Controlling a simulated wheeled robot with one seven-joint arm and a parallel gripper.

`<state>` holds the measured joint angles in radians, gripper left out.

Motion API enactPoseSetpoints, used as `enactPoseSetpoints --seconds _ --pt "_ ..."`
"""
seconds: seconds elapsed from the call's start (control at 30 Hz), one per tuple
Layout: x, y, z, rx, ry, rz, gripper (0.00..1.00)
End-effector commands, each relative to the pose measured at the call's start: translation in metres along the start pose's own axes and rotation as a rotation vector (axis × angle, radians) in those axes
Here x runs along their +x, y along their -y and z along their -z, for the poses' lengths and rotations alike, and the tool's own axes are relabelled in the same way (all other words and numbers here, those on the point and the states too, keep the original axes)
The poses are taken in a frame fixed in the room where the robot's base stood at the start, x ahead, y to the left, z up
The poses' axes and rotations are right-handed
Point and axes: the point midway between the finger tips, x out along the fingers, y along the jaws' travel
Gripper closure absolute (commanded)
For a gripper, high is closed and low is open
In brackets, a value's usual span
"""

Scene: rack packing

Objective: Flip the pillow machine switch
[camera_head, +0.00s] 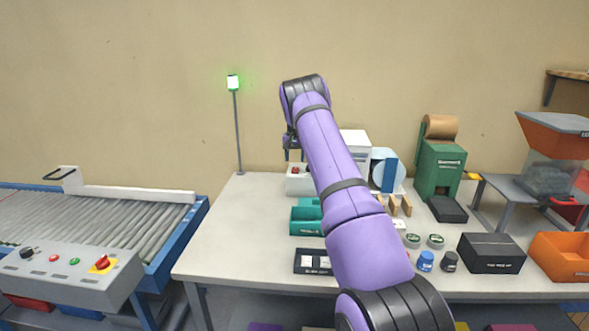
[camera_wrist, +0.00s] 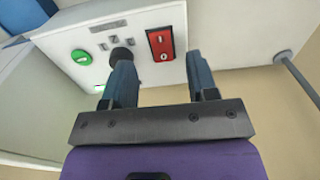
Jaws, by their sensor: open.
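The pillow machine (camera_head: 355,140) is a white unit at the back of the table, partly hidden behind my arm in the head view. Its white control panel (camera_wrist: 143,29) fills the top of the wrist view. A red rocker switch (camera_wrist: 160,44) with light marks sits on that panel; a small red spot, likely the same switch (camera_head: 295,170), shows in the head view. My gripper (camera_wrist: 158,62) is open and empty, its two blue-grey fingers pointing at the panel. The switch appears between and just beyond the fingertips; whether they touch the panel I cannot tell.
A black knob (camera_wrist: 121,56) and a green button (camera_wrist: 81,57) sit left of the switch in the wrist view. Teal bins (camera_head: 306,222), a green dispenser (camera_head: 440,170) and a black box (camera_head: 490,253) stand on the table. The table's left part is clear.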

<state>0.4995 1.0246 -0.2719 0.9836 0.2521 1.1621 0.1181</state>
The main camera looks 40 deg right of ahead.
Motion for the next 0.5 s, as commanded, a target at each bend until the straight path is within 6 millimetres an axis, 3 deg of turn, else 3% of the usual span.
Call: enactPoseSetpoints --seconds 0.2,0.5 --pt "0.034 0.000 0.000 0.001 0.001 0.000 0.47" --pt "0.050 0.000 0.000 0.001 -0.001 0.001 0.47"
